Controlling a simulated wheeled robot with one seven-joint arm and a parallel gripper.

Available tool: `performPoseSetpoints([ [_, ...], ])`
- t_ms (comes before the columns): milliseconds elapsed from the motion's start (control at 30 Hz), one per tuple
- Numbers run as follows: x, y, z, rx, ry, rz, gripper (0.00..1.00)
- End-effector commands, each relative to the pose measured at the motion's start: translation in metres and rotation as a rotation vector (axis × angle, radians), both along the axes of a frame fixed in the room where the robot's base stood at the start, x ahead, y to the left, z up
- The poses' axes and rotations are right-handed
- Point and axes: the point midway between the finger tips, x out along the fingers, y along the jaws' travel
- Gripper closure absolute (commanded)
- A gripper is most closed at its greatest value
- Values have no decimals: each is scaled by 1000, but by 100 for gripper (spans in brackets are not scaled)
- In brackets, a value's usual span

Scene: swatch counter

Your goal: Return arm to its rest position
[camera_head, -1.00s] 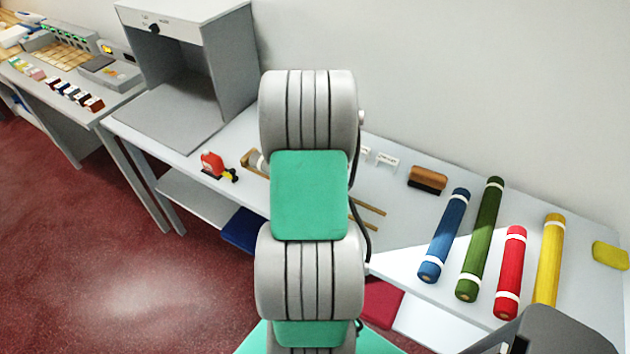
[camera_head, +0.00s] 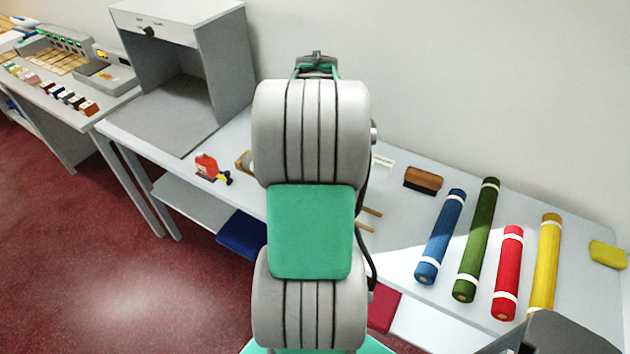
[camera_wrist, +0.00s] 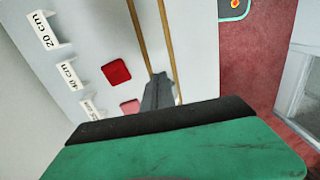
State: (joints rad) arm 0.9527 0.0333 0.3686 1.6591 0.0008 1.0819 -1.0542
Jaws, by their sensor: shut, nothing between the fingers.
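My arm (camera_head: 311,230) stands up in the middle of the head view, its grey joints and green link in front of the counter. My gripper (camera_wrist: 158,82) shows in the wrist view as grey fingers close together, with nothing between them. In the head view the gripper's fingers are hidden behind the arm. In the wrist view the fingers point over the counter, in line with the ends of two thin wooden rods; I cannot tell the height between them.
The pale counter (camera_head: 400,239) carries blue (camera_head: 441,237), green (camera_head: 476,240), red (camera_head: 508,272) and yellow (camera_head: 545,262) rolls. A brown-topped block (camera_head: 424,179), a red bottle-like item (camera_head: 206,166) and a grey booth (camera_head: 222,75) also stand there. White size signs (camera_wrist: 48,32) and red squares (camera_wrist: 116,72) show at the wrist.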

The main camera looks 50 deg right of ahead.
Motion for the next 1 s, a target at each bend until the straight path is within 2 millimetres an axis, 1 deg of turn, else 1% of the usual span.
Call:
performPoseSetpoints([
  [33, 1, 0, 7, -2, -1, 0, 100],
  [133, 0, 0, 17, -1, 0, 0, 100],
  [267, 0, 0, 21, 1, 1, -13, 100],
  [333, 0, 0, 21, 1, 1, -66, 100],
  [433, 2, -4, 21, -15, -11, -216, 100],
  [500, 4, -7, 19, -27, -26, -354, 100],
  [567, 0, -1, 7, -19, -18, -478, 100],
  [667, -16, 21, -22, 9, 18, -678, 100],
  [700, -24, 32, -30, 16, 31, -754, 100],
  [733, -29, 39, -34, 17, 35, -804, 100],
  [767, -34, 47, -36, 17, 37, -845, 100],
  [800, -38, 59, -37, 15, 38, -886, 100],
  [867, -38, 82, -36, 9, 31, -913, 100],
  [967, -31, 126, -31, -4, 6, -883, 100],
  [1000, -27, 146, -28, -9, -10, -841, 100],
])
